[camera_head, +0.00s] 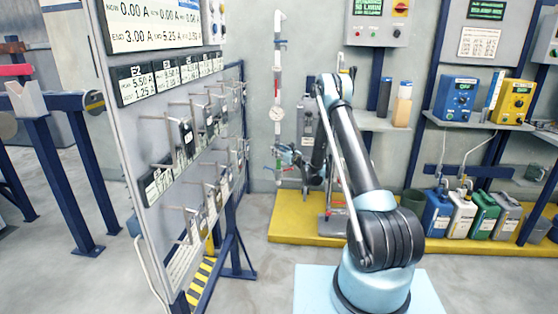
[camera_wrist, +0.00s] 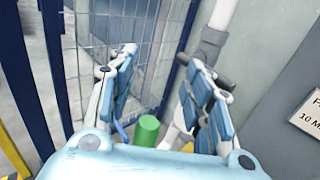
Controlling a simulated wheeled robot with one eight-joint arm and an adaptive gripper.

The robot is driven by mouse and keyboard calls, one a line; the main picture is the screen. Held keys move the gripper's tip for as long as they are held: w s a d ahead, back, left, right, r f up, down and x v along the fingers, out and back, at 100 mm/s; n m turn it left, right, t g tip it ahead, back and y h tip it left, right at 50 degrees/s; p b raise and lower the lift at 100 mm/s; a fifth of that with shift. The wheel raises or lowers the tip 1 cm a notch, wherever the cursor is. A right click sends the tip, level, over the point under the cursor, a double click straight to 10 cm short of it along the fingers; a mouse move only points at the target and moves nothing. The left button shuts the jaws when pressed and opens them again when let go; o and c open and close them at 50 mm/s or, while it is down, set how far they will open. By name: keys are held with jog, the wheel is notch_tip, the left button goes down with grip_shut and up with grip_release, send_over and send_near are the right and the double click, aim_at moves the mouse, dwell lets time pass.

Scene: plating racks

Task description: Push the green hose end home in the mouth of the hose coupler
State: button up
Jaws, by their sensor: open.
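The green hose end (camera_wrist: 148,131) shows in the wrist view as a short green cylinder, low between my fingers. It stands apart from both of them. My gripper (camera_wrist: 158,55) is open, with one blue-and-white finger on each side and nothing gripped. In the head view my gripper (camera_head: 284,154) is beside the lower part of a white vertical pipe (camera_head: 279,60) with a round gauge. I cannot make out the hose coupler's mouth for certain in either view. My own gripper body hides the area below the green piece in the wrist view.
A grey pipe fitting (camera_wrist: 210,43) is close to my right finger in the wrist view. A mesh panel (camera_wrist: 140,75) and dark blue posts are at left. A panel of hooks (camera_head: 165,130) stands left in the head view. Several canisters (camera_head: 462,215) sit on the yellow platform (camera_head: 300,228).

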jog(key=shift+r, duration=1.9)
jog(key=shift+r, duration=0.1)
jog(key=s+d+r+n+g, duration=0.3)
jog(key=s+r+n, duration=0.5)
jog(key=r, duration=0.4)
jog(key=s+d+r+n+g+h, duration=0.1)
jog(key=s+d+r+n, duration=0.2)
jog(key=s, duration=0.4)
jog(key=s+d+r+n+g+h, duration=0.2)
jog(key=s+d+r+n, duration=0.15)
jog(key=s, duration=0.45)
jog(key=s+d+f+n+g+h, duration=0.1)
jog(key=s+d+f+n+h, duration=0.2)
jog(key=s+d, duration=0.4)
jog(key=s+d+f+n+g+h, duration=0.2)
jog(key=s+d, duration=0.6)
jog(key=s, duration=1.5)
jog(key=s+d+f+n+g+h, duration=0.2)
jog(key=s+d+f+n+h, duration=0.2)
jog(key=s, duration=1)
jog(key=d+f+n, duration=0.2)
jog(key=d+n, duration=0.1)
jog(key=n, duration=0.1)
jog(key=shift+s+d+f, duration=0.25)
jog(key=shift+s+f, duration=0.05)
jog(key=shift+s, duration=0.1)
